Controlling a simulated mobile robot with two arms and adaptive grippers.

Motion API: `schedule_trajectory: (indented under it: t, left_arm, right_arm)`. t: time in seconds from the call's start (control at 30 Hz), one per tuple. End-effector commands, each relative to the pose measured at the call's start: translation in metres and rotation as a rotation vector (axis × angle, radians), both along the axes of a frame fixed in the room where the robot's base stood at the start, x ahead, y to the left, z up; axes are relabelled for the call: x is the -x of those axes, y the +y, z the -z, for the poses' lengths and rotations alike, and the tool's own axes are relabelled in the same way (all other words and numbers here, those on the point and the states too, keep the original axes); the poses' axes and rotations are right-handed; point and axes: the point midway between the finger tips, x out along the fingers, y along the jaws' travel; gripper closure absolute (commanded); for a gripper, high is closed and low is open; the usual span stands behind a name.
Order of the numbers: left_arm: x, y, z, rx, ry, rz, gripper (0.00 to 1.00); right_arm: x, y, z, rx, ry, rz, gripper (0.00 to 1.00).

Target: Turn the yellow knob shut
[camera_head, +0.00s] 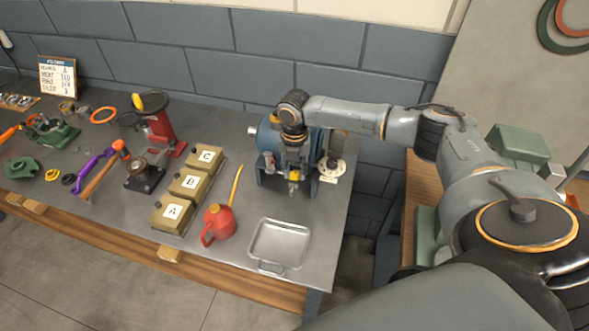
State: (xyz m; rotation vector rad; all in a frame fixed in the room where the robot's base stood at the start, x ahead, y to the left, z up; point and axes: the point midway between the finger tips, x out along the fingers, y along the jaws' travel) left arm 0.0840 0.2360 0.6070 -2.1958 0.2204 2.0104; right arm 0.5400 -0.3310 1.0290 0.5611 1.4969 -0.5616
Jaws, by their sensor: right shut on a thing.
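The blue split casing (268,136) sits in a dark stand (263,176) near the back right of the grey bench. My right gripper (293,172) reaches down in front of the casing, its arm coming in from the right. It is shut on a small yellow part low at the casing's front, which appears to be the yellow knob (293,178). The gripper and wrist hide most of the knob and part of the casing, so the knob's turn angle cannot be read. My left gripper is not in view.
A metal tray (262,262) and a red oil can (220,223) stand in front of the casing. Boxes marked A (171,216), B and C, a red press (160,125) and several tools lie to the left. A tiled wall closes the back.

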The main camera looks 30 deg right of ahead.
Motion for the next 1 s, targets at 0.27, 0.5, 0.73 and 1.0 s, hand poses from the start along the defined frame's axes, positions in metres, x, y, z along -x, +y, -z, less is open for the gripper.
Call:
schedule_trajectory:
  t: [0.27,0.5,0.73,1.0]
  left_arm:
    - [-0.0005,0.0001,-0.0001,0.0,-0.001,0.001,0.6]
    - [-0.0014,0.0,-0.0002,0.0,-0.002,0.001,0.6]
    - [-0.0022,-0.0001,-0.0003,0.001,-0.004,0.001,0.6]
    - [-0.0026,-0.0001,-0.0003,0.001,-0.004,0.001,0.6]
  right_arm:
    - [0.0003,0.0008,0.0002,-0.001,0.001,0.113,1.0]
    - [0.0005,0.0007,0.0004,-0.001,0.001,0.315,1.0]
    - [0.0002,0.0014,0.0002,-0.002,0.002,0.534,1.0]
    - [0.0,0.0011,0.0,-0.002,0.001,0.775,1.0]
